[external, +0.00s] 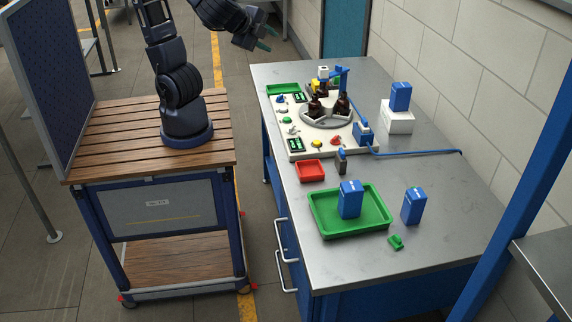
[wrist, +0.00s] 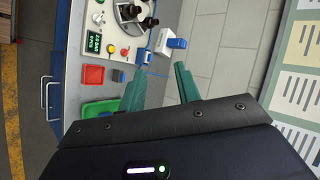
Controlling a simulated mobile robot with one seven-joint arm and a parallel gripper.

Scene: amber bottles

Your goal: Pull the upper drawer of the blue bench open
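The blue bench (external: 352,304) with a grey metal top stands right of my wooden-topped base. On its left side are two white bar handles, the upper drawer's handle (external: 280,240) above the lower handle (external: 285,277). Both drawers look shut; their fronts are seen at a steep angle. In the wrist view a handle (wrist: 44,92) shows at the far left edge of the bench. My gripper (external: 268,38) is raised beyond the bench's far left corner, well away from the handles. Its green fingers (wrist: 160,67) are apart with nothing between them.
On the bench top are a round bottle station (external: 327,118) with amber bottles, a red tray (external: 310,170), a green tray (external: 322,228), and blue boxes, one (external: 413,206) near the right. A wall stands behind the bench. A floor gap separates my base from the drawers.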

